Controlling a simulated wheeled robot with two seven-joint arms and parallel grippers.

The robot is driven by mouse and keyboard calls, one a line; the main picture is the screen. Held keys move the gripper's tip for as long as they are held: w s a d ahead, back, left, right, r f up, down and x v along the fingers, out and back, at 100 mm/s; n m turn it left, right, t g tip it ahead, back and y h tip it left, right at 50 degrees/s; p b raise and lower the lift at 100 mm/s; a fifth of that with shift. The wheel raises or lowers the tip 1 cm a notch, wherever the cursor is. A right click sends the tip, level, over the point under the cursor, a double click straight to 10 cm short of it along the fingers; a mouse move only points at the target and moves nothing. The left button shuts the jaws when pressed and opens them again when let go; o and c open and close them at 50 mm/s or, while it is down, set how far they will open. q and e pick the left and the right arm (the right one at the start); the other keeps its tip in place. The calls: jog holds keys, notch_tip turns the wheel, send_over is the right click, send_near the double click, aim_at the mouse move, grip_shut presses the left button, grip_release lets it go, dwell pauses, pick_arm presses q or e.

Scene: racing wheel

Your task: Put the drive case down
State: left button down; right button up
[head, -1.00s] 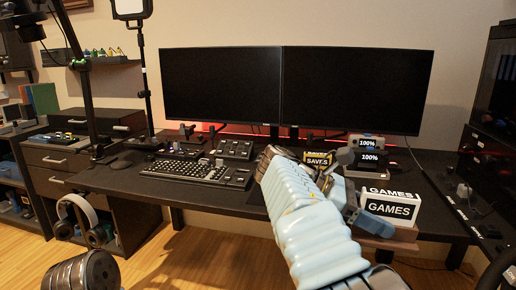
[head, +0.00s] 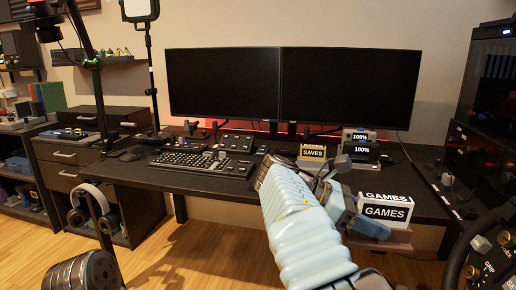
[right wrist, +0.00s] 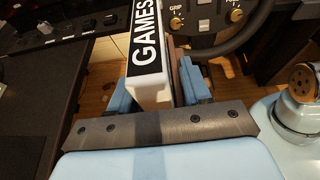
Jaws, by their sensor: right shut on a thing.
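The white drive case marked GAMES (head: 386,211) is at the right front edge of the desk in the head view. My right gripper (head: 352,218) is shut on it from the left side. In the right wrist view, the case (right wrist: 146,62) stands between the two blue fingers of my right gripper (right wrist: 155,88). A brown ledge (head: 378,241) shows just under the case; I cannot tell whether they touch. The left gripper is not in view.
A yellow-and-black SAVES case (head: 313,152) and a stand with 100% displays (head: 360,145) are behind on the desk (head: 215,184). A keyboard (head: 185,163) lies to the left. A steering wheel (head: 490,245) is close at right. Two monitors (head: 290,85) stand at the back.

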jog(key=w+f+n+t+y, duration=0.1)
jog(key=w+f+n+t, duration=0.35)
jog(key=f, duration=0.45)
jog(key=w+f+n+t+y, duration=0.1)
jog(key=w+f+n+t, duration=0.35)
jog(key=f, duration=0.45)
jog(key=s+a+f+n+t+y, duration=0.1)
jog(key=s+f+n+t+y, duration=0.2)
jog(key=f+n+t+y, duration=0.3)
jog(key=shift+s+a+f+n+t+y, duration=0.25)
jog(key=shift+a+f+n+t+y, duration=0.1)
jog(key=shift+n+y, duration=0.45)
jog(key=shift+d, duration=0.1)
